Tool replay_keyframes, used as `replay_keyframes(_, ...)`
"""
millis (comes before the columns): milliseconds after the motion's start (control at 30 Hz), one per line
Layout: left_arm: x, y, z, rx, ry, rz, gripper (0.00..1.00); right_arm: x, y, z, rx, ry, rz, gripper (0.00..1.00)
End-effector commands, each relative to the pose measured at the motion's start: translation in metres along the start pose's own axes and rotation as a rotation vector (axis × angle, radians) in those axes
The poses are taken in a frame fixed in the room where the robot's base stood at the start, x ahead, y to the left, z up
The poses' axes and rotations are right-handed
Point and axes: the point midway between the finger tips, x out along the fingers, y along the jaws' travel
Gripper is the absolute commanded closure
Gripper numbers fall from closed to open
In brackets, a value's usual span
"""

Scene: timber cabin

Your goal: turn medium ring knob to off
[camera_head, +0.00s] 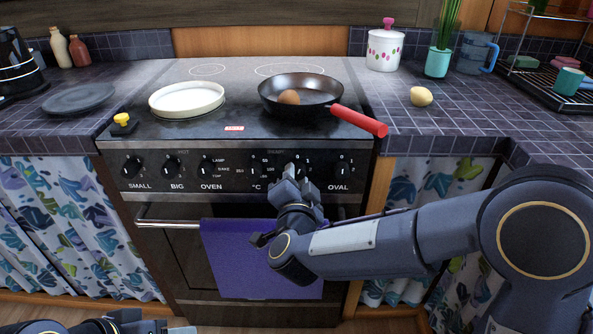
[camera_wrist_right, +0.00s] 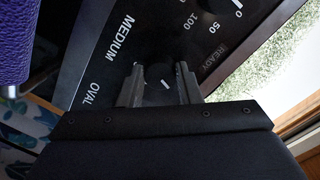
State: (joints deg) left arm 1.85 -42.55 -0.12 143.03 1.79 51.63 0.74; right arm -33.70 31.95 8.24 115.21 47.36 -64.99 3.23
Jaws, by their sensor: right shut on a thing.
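The medium ring knob (camera_wrist_right: 158,75) is a dark round knob with a short white mark on its face, beside the MEDIUM label. It sits on the stove's black control panel (camera_head: 140,185). My right gripper (camera_head: 290,173) is at the panel, and in the right wrist view its two fingers (camera_wrist_right: 159,84) are on either side of the knob, shut on it. In the head view the gripper covers most of this knob and its label. My left gripper (camera_head: 125,318) shows only in part at the bottom left edge, and its jaws cannot be made out.
The oval knob (camera_head: 342,168) is close to the right of my gripper. A purple towel (camera_head: 235,250) hangs on the oven handle (camera_head: 165,224) below. A pan (camera_head: 275,100) with a red handle (camera_head: 358,120) and a white dish (camera_head: 187,99) stand on the cooktop.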

Motion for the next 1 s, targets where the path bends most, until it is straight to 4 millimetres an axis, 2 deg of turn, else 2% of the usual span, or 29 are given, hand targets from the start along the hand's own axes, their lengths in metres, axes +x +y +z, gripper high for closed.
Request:
replay_keyframes(100, -0.008, 0.004, -0.004, 0.0, 0.0, 0.0, 0.47, -0.001, -0.001, 0.0, -0.09, 0.0, 0.006, 0.92)
replay_keyframes(400, -0.017, 0.008, -0.009, 0.0, 0.0, 0.0, 0.47, -0.001, 0.0, 0.001, -0.246, 0.009, 0.014, 0.92)
replay_keyframes(1000, -0.019, 0.009, -0.01, 0.0, 0.0, 0.0, 0.47, 0.0, 0.002, 0.002, -0.305, 0.011, 0.017, 0.92)
